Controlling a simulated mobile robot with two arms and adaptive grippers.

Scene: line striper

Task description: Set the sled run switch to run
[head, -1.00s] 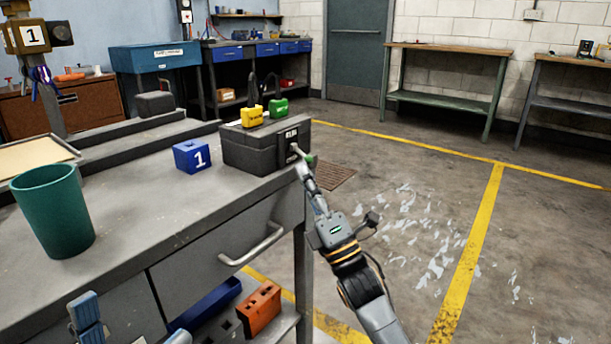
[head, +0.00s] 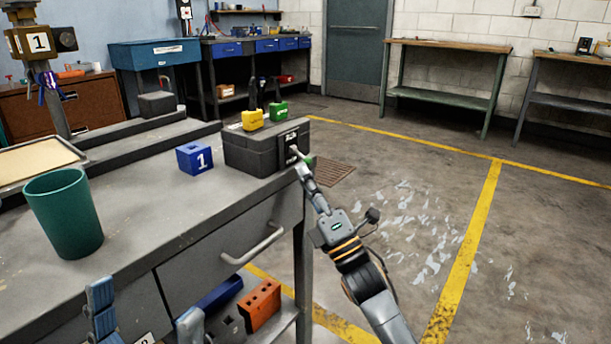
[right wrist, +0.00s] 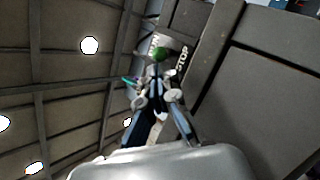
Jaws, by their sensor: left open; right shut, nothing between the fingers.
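The dark grey box (head: 250,155) stands at the bench's right end. Its right face carries a black switch plate (head: 290,138), and the word STOP shows on it in the right wrist view. A green ball tip (right wrist: 160,54) shows just beyond my right gripper's fingers there. My right gripper (head: 302,163) is shut with nothing held, close against the plate; I cannot tell if it touches the lever. The lever's position is unclear, partly hidden by the fingers. My left gripper (head: 145,312) is open and empty, its blue fingers in front of the bench at lower left.
A blue cube marked 1 (head: 194,158) and a green cup (head: 65,213) stand on the bench (head: 150,200). A drawer handle (head: 255,247) juts from its front. The floor at right is clear.

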